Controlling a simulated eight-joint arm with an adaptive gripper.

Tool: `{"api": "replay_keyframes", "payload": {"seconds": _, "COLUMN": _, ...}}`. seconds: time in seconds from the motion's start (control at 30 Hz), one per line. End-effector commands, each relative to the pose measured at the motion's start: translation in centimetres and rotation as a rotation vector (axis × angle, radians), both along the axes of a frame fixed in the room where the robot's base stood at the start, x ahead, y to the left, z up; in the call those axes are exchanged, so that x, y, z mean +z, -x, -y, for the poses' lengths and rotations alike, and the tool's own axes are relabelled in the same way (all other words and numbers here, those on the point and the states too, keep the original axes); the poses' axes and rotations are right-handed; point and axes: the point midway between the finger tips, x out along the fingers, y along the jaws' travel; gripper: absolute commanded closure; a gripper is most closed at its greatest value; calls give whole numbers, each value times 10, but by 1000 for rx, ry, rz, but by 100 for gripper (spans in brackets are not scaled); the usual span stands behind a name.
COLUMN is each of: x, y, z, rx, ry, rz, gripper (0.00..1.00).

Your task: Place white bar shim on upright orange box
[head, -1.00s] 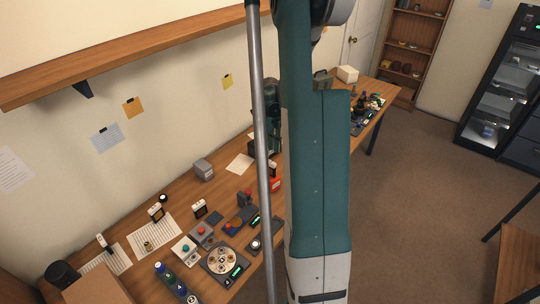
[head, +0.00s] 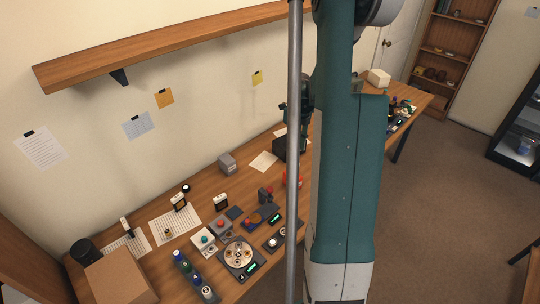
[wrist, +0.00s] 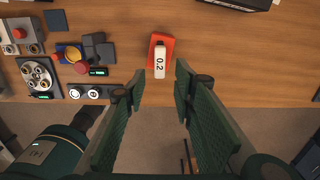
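The orange box (wrist: 166,42) stands near the table's front edge in the wrist view. The white bar shim (wrist: 160,62), marked 0.2, overlaps the box there, with its near end reaching past the box. I cannot tell how fully the box bears it. My gripper (wrist: 160,80) is open, one finger on either side of the bar's near end, with clear gaps and nothing held. In the head view the orange box (head: 298,181) is partly hidden by a grey pole, and the bar is not clear.
A dial tray (wrist: 38,76), button boxes (wrist: 18,35) and small blocks (wrist: 100,50) stand left of the box. A black case (wrist: 245,3) is at the far side. The table right of the box is bare wood. The front edge lies below the gripper.

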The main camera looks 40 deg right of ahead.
Motion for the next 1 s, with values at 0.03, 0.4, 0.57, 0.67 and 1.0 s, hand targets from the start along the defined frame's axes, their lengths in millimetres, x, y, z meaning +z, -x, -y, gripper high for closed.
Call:
{"api": "replay_keyframes", "payload": {"seconds": 0.03, "x": 0, "y": 0, "z": 0, "rx": 0, "ry": 0, "rz": 0, "gripper": 73}}
{"api": "replay_keyframes", "payload": {"seconds": 0.4, "x": 16, "y": -7, "z": -20, "rx": 95, "ry": 13, "rz": 12, "gripper": 73}}
{"api": "replay_keyframes", "payload": {"seconds": 0.57, "x": 39, "y": -16, "z": -47, "rx": 234, "ry": 35, "rz": 30, "gripper": 73}}
{"api": "replay_keyframes", "payload": {"seconds": 0.67, "x": 56, "y": -22, "z": -69, "rx": 343, "ry": 52, "rz": 45, "gripper": 73}}
{"api": "replay_keyframes", "payload": {"seconds": 1.0, "x": 110, "y": -34, "z": -146, "rx": 736, "ry": 123, "rz": 84, "gripper": 73}}
